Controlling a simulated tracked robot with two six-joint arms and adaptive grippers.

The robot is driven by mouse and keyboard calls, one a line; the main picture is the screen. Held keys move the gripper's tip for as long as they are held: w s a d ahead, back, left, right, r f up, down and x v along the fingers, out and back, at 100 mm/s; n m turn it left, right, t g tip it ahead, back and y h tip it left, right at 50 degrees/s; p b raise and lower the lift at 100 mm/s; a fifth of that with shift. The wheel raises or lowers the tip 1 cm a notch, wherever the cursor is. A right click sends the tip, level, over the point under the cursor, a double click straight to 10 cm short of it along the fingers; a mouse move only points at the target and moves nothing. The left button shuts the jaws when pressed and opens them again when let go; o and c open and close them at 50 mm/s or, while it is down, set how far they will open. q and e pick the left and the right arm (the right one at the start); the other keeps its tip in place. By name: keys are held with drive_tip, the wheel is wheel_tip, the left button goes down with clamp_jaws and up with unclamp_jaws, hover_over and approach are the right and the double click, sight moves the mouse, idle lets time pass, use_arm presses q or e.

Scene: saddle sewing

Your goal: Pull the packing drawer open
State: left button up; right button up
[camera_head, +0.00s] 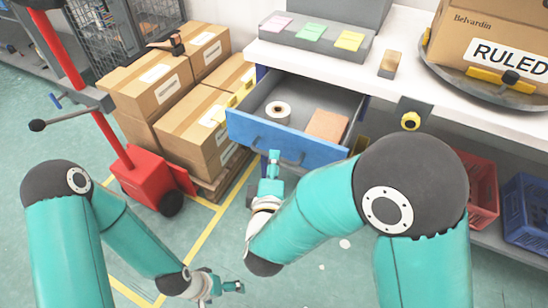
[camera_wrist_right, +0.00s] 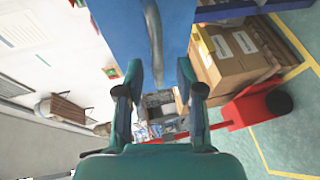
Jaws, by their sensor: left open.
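The packing drawer (camera_head: 247,128) has a blue front and stands pulled out from under the white bench. A white tape roll (camera_head: 278,112) and a brown box (camera_head: 327,126) lie inside it. My right gripper (camera_head: 273,160) is at the left part of the drawer's grey handle (camera_head: 297,160). In the right wrist view, the fingers of my right gripper (camera_wrist_right: 160,82) are spread apart. The handle (camera_wrist_right: 153,25) runs between them with gaps at the sides, against the blue front (camera_wrist_right: 118,30). My left gripper (camera_head: 230,287) is open and empty, low over the floor, away from the drawer.
Stacked cartons (camera_head: 185,110) stand on a pallet left of the drawer, with a red pallet jack (camera_head: 150,178) beside them. A labelled carton (camera_head: 490,45) sits on a turntable on the bench. Red (camera_head: 482,190) and blue (camera_head: 525,210) crates are under the bench.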

drive_tip(key=v, duration=0.4)
drive_tip(key=shift+s, duration=0.15)
drive_tip(key=d+f+m+g+y, duration=0.1)
drive_tip(key=d+f+m+g, duration=0.25)
drive_tip(key=f, duration=0.55)
drive_tip(key=d+f+m+g+y, duration=0.1)
drive_tip(key=d+f+m+g, duration=0.2)
drive_tip(key=f, duration=0.6)
drive_tip(key=s+d+f+m+g+y, duration=0.4)
drive_tip(key=s+f+m+g, duration=0.65)
drive_tip(key=s, duration=0.55)
wheel_tip(320, 180, up, 22)
drive_tip(key=t+p, duration=0.1)
drive_tip(key=p, duration=2.2)
drive_tip(key=shift+f+m+t+p, duration=0.2)
drive_tip(key=shift+m+t+p, duration=0.15)
drive_tip(key=shift+m+t, duration=0.05)
